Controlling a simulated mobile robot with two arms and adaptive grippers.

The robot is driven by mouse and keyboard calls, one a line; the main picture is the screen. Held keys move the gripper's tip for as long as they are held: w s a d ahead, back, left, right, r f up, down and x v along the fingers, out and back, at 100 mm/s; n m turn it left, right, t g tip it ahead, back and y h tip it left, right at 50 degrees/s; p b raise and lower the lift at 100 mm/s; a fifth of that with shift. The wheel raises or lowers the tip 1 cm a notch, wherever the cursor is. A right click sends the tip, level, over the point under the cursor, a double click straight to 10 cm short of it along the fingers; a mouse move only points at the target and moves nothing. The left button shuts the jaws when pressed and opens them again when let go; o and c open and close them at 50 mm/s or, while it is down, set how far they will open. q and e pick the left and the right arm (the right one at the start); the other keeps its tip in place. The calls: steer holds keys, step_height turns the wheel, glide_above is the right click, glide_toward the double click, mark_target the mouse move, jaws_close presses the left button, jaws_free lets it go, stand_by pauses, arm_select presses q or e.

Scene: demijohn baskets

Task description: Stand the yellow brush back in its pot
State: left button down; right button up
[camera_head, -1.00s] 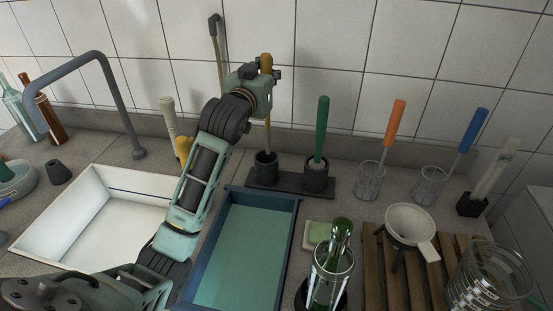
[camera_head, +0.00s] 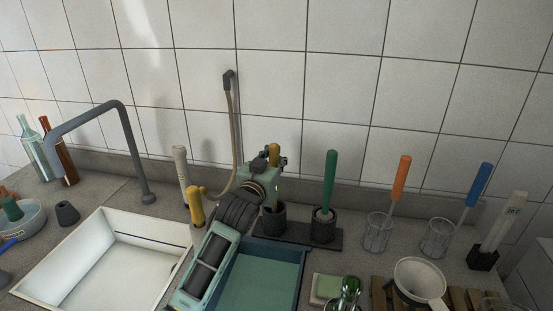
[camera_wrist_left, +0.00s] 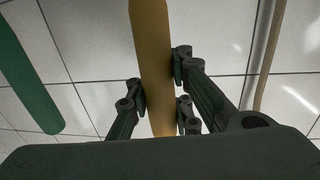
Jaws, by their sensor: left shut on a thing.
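The yellow brush (camera_head: 274,153) is upright in the head view, with its handle top about level with the green brush's. My left gripper (camera_head: 268,172) is shut on its handle. In the left wrist view, the fingers (camera_wrist_left: 160,95) close around the ochre handle (camera_wrist_left: 152,50). A dark pot (camera_head: 272,219) stands directly below, at the left of a dark base. The brush's lower part reaches down into the pot's mouth; its bristle end is hidden. My right gripper is not in view.
A green brush (camera_head: 330,178) stands in the neighbouring pot (camera_head: 323,229). A hose (camera_head: 233,130) and a stubby yellow handle (camera_head: 195,206) are to the left. A blue-rimmed basin (camera_head: 297,262) lies in front.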

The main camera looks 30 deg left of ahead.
arm_select(q)
steer(key=c, duration=1.6)
jaws_free()
steer(key=shift+c, duration=0.2)
steer(key=shift+o, duration=0.4)
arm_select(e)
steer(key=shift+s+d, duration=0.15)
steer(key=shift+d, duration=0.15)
arm_select(q)
steer(key=s+d+b, duration=0.1)
steer(key=s+b, duration=0.1)
steer(key=s, duration=1)
steer(key=shift+d+r, duration=0.15)
steer(key=shift+d, duration=0.15)
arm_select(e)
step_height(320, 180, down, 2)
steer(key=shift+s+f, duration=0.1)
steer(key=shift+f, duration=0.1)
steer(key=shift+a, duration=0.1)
